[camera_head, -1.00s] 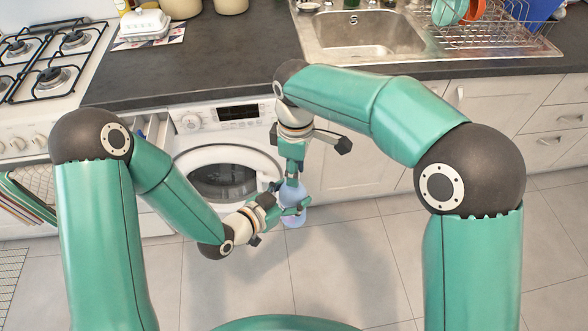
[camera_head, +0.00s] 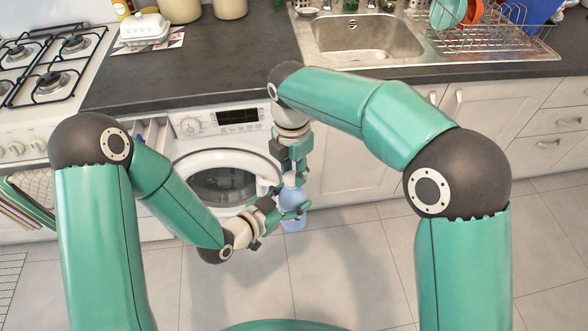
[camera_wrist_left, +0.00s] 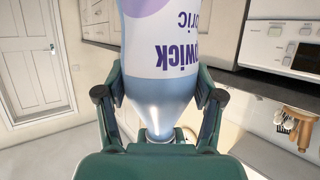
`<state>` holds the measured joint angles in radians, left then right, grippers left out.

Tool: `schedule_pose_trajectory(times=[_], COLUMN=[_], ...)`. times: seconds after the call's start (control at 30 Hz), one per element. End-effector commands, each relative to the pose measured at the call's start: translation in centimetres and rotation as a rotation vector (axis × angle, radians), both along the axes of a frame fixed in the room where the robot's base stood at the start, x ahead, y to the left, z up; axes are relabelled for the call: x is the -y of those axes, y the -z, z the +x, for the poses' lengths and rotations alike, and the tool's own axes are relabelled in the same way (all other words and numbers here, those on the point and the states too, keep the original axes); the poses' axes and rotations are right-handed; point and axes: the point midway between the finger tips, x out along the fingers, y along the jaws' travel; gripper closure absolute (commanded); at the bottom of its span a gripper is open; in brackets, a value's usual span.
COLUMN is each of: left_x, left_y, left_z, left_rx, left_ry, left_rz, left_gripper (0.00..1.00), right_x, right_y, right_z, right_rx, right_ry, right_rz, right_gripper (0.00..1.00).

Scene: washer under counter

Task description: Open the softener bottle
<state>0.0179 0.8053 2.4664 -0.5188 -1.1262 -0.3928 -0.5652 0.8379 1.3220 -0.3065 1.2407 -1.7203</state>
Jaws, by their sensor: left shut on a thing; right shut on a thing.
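The softener bottle (camera_head: 292,197) is pale blue with a white and purple label, held above the floor in front of the washer. My left gripper (camera_head: 294,212) is shut around its body from the left. The left wrist view shows the bottle (camera_wrist_left: 160,60) between the two fingers, with its printing upside down in that picture and its narrow neck at the bottom. My right gripper (camera_head: 291,176) comes down from above and is shut on the bottle's top end. The cap is hidden by the right gripper in the head view.
The white washer (camera_head: 222,160) with its round door is just behind the bottle, under the dark counter (camera_head: 230,60). A sink (camera_head: 365,38) and cabinets (camera_head: 350,165) are to the right, a stove (camera_head: 50,70) to the left. The tiled floor (camera_head: 350,260) below is clear.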

Motion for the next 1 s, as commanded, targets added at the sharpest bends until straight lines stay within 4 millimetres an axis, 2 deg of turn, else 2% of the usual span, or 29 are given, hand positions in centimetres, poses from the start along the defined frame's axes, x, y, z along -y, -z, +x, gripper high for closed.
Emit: schedule_pose_trajectory(times=[1.0], left_x=[-0.1], left_y=[-0.1], left_z=[0.1], left_rx=[0.004], left_ry=[-0.003], left_rz=[-0.002], left_gripper=[1.00], right_x=[0.0], right_y=[-2.2], right_z=[0.1], right_rx=[-0.001], right_ry=[0.001], right_rz=[-0.001], right_gripper=[1.00])
